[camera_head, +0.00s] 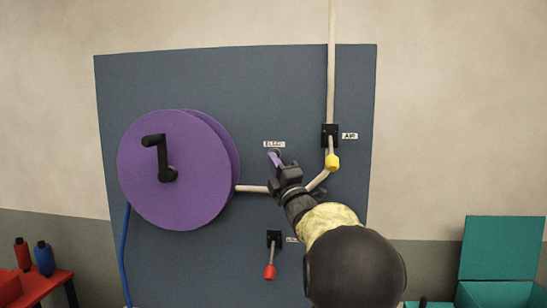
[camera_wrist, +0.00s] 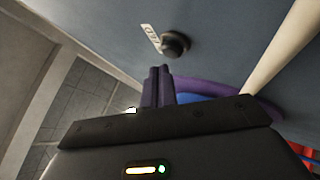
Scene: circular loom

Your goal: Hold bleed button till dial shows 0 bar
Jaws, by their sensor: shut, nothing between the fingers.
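The bleed button is a dark round knob (camera_wrist: 175,44) beside a white label (camera_wrist: 150,38) on the blue-grey panel (camera_wrist: 115,18) in the wrist view. In the head view the BLEED label (camera_head: 274,144) shows right of the purple reel, with the button mostly hidden behind my fingertips. My gripper (camera_head: 273,157) points at the panel just under that label. In the wrist view its purple fingers (camera_wrist: 158,72) are shut together and empty, with their tips a little short of the button and offset from it. No dial face is visible in either view.
A large purple reel (camera_head: 175,205) with a black crank (camera_head: 160,158) stands out left of my gripper. A yellow-tipped AIR lever (camera_head: 332,160) is close on the right. A red-tipped lever (camera_head: 269,271) is below. A pale pipe (camera_head: 251,189) runs behind my gripper.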

